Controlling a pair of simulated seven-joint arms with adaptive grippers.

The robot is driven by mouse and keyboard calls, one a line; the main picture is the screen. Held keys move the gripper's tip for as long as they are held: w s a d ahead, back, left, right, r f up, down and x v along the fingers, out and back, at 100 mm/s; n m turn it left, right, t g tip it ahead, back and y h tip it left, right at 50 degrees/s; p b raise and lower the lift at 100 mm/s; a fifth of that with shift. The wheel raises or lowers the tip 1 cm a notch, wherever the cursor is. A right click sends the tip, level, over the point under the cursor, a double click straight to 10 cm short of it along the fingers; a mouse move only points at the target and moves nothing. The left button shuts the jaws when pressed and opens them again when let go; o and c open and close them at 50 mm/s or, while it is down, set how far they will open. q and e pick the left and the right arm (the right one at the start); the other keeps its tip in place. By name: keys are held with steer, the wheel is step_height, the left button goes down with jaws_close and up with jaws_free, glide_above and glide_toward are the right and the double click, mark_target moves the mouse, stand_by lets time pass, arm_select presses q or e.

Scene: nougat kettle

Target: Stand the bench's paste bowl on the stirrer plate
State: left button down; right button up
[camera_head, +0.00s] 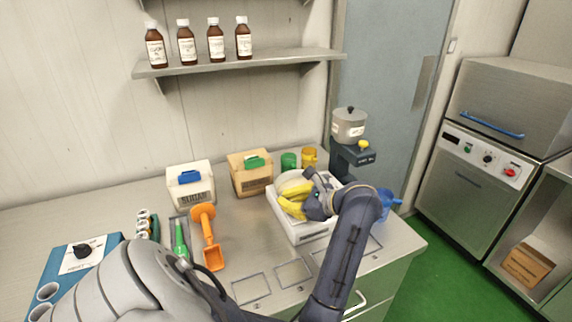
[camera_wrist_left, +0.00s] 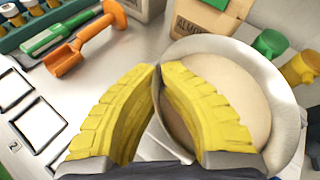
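The paste bowl (camera_head: 290,179) is pale and round, over the top of a white box-shaped device (camera_head: 307,233) with a front panel. In the left wrist view the bowl (camera_wrist_left: 287,85) holds smooth tan paste. My left gripper (camera_head: 286,203) has yellow fingers at the bowl's near side. In the left wrist view its fingertips (camera_wrist_left: 160,72) are close together with the bowl's rim between them. The bowl looks level; whether it rests fully on the device is hidden by the fingers and arm. My right gripper is out of view.
Sugar (camera_head: 190,187) and almond (camera_head: 249,174) boxes stand behind left, green (camera_head: 289,161) and yellow (camera_head: 309,157) cups behind. A grey pot (camera_head: 349,124) sits on a dark stand (camera_head: 352,158). An orange scoop (camera_head: 208,240) lies left; a blue jug (camera_head: 387,201) stands right.

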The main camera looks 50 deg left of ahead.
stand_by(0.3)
arm_select(q)
steer(key=c, duration=2.1)
jaws_free()
steer(key=shift+f, duration=0.15)
steer(key=shift+c, duration=0.2)
steer(key=o, duration=0.5)
steer(key=shift+o, duration=0.2)
steer(key=shift+v, duration=2.85)
